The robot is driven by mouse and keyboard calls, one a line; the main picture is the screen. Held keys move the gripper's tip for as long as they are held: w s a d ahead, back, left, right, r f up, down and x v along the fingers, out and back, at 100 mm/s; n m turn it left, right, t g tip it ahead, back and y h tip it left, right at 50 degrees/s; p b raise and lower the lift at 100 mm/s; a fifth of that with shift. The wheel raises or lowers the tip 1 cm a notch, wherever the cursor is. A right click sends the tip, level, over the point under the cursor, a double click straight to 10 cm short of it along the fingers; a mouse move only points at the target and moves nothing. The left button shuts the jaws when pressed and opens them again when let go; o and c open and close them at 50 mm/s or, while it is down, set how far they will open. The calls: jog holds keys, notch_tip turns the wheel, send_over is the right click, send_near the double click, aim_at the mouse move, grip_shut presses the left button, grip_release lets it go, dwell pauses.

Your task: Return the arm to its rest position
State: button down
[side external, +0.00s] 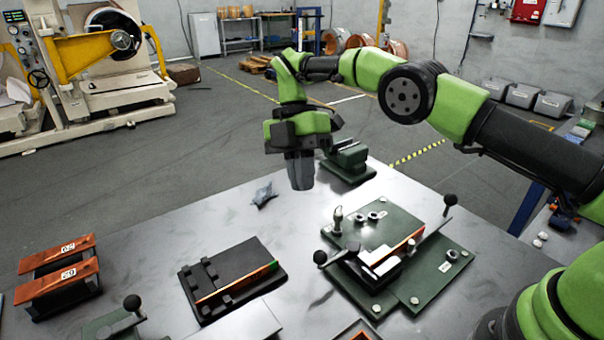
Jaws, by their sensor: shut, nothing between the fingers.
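My gripper (300,172) hangs from the green and black arm in the middle of the view, pointing down. It is shut and empty, above the far part of the metal table (225,222). No object touches it. A green fixture (395,262) with black ball-ended levers and a strip of copper stands to its lower right. A black block (232,278) with a copper strip along its front edge lies to its lower left.
A black rack (60,285) with copper pieces marked 62 and 29 stands at the left. A green vise (347,158) sits at the table's far edge, close behind my gripper. A crumpled grey scrap (264,195) lies nearby. Bare tabletop lies left of the scrap.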

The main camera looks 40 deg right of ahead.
jog(key=shift+r, duration=0.15)
jog(key=s+d+r+m+t, duration=0.35)
jog(key=r+m, duration=0.25)
jog(key=r, duration=0.2)
jog(key=s+d+r+m+t, duration=0.25)
jog(key=s+r+m, duration=0.3)
jog(key=r, duration=0.35)
jog(key=s+d+f+m+t, duration=0.1)
jog(key=s+m+t, duration=0.5)
jog(key=s+m, duration=0.8)
jog(key=shift+d+f+m+t, duration=0.2)
jog(key=shift+d+m+t, duration=0.25)
jog(key=shift+d, duration=0.1)
